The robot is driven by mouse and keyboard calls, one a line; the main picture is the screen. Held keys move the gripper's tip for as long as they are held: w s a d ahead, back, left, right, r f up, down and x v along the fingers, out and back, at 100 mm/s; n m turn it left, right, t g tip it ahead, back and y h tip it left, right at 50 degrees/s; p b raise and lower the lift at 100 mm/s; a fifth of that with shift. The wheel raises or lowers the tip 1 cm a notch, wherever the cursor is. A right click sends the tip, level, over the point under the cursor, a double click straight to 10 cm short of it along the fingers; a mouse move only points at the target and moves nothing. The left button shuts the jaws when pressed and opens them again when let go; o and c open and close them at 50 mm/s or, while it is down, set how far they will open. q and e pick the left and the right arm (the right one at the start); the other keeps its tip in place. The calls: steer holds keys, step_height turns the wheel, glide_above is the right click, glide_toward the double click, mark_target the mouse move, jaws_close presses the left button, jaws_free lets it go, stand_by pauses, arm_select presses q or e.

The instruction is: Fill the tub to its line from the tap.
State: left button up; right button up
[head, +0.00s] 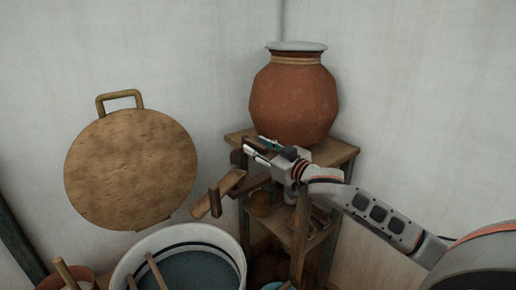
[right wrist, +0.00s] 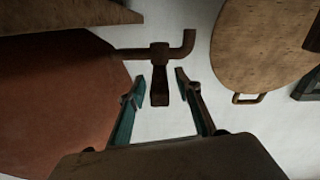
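A brown tap (right wrist: 160,54) shows in the right wrist view, with a bent spout and a short handle. It sits beside the large clay pot (head: 292,100), which stands on a wooden stand. My right gripper (head: 255,147) is open at the pot's lower left; in the right wrist view its teal-lined fingers (right wrist: 160,78) lie on either side of the tap handle, with gaps visible. In the head view the gripper hides much of the tap. The white tub (head: 185,233) is at the bottom, with a dark line inside and a blue-grey surface lower down; its front is cut off. My left gripper is out of view.
A wooden trough-like piece (head: 228,184) slopes between stand and tub. A round wooden board (head: 130,165) is against the left wall. Sticks cross the tub's left part. The stand (head: 335,154) has a lower shelf with small objects. Walls close in behind.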

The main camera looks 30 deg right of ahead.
steer(key=shift+c, duration=0.4)
jaws_close()
